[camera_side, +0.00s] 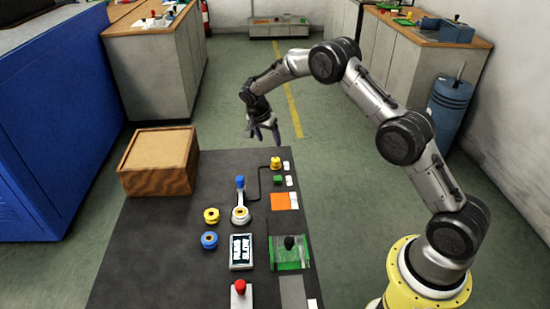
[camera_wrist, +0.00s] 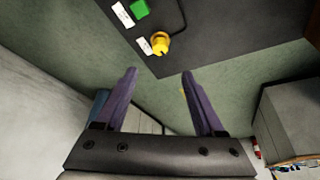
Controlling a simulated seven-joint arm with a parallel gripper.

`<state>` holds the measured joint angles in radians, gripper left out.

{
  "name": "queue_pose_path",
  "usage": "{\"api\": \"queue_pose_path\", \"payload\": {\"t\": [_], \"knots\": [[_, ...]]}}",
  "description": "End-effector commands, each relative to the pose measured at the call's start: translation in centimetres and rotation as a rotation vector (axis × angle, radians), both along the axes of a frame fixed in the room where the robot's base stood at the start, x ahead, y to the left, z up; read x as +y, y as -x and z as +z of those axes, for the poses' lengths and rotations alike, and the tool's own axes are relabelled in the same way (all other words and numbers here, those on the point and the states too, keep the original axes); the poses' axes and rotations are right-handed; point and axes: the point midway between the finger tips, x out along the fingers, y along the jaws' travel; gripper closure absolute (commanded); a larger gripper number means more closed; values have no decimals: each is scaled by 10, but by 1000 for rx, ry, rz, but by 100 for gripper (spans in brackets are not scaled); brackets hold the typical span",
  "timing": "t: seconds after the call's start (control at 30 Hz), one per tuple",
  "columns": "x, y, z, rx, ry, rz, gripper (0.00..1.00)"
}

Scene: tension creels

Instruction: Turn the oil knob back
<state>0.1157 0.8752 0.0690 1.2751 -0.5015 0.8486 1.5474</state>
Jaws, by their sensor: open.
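A yellow knob (camera_side: 275,162) stands near the far right corner of the dark table, beside a small white label; it is likely the oil knob, but the label is too small to read. It also shows in the wrist view (camera_wrist: 160,43), just beyond my fingertips, with a dark line running from it. My gripper (camera_side: 264,141) is open and empty, pointing down above the table's far edge, close to the knob. In the wrist view its two purple fingers (camera_wrist: 160,73) are spread apart, with the knob ahead of the gap and not between them.
A green button (camera_side: 278,180) and an orange card (camera_side: 284,201) lie nearer on the dark table (camera_side: 160,235). A blue-topped lever (camera_side: 239,183), yellow and blue rings, a display (camera_side: 241,251) and a green tray (camera_side: 290,262) are nearby. A wooden box (camera_side: 158,175) stands at the far left.

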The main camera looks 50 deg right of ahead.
Motion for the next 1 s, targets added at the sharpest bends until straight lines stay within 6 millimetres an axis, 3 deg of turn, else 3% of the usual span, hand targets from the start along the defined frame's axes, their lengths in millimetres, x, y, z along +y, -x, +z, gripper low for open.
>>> {"api": "queue_pose_path", "payload": {"t": [0.6, 1.0], "knots": [[-41, -9, -102, 1, -1, 0, 29], [-48, -11, -118, -1, 0, -1, 29]]}}
